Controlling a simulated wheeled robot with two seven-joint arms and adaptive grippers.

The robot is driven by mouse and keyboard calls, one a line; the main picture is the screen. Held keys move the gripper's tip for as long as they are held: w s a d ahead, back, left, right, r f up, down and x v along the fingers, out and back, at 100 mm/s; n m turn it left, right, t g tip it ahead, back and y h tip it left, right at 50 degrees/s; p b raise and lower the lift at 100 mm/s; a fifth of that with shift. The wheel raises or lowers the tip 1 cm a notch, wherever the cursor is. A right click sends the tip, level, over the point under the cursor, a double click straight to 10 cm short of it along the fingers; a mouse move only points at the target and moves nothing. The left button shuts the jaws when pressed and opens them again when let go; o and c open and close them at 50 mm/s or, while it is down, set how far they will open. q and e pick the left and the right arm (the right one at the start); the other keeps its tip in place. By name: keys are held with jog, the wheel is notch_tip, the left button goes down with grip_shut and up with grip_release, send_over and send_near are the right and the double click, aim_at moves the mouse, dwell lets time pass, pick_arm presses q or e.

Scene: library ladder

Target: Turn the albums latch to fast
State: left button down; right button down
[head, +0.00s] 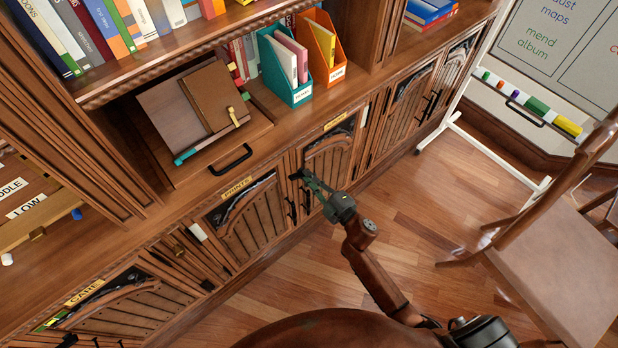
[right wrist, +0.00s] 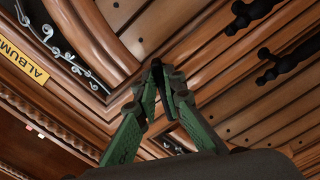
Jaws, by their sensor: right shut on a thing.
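The albums cabinet door (head: 329,165) is shut, below a yellow label (head: 335,122). My right gripper (head: 308,182) reaches the left edge of this door. In the right wrist view its green fingers (right wrist: 160,88) are closed together on a small dark piece, which looks like the albums latch (head: 295,175). The fingers hide most of the latch, so I cannot tell which way it is turned. My left gripper is not in view.
The prints door (head: 250,225) is to the left, with dark handles between it and the albums door. A drawer with a black handle (head: 231,160) stands out above. A wooden chair (head: 560,260) and a whiteboard stand (head: 470,110) are at right. Wooden floor (head: 430,215) between is clear.

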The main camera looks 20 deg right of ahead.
jog(key=shift+n, duration=0.8)
jog(key=shift+n+b, duration=0.3)
jog(key=shift+n, duration=0.8)
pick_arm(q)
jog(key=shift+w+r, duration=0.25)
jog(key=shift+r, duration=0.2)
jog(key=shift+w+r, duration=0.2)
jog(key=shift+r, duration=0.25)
pick_arm(e)
jog(key=shift+n, duration=0.7)
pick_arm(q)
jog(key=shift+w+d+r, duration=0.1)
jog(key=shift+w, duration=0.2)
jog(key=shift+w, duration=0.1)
pick_arm(e)
jog(key=c, duration=2)
grip_release()
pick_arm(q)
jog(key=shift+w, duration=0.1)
pick_arm(e)
jog(key=shift+s, duration=0.1)
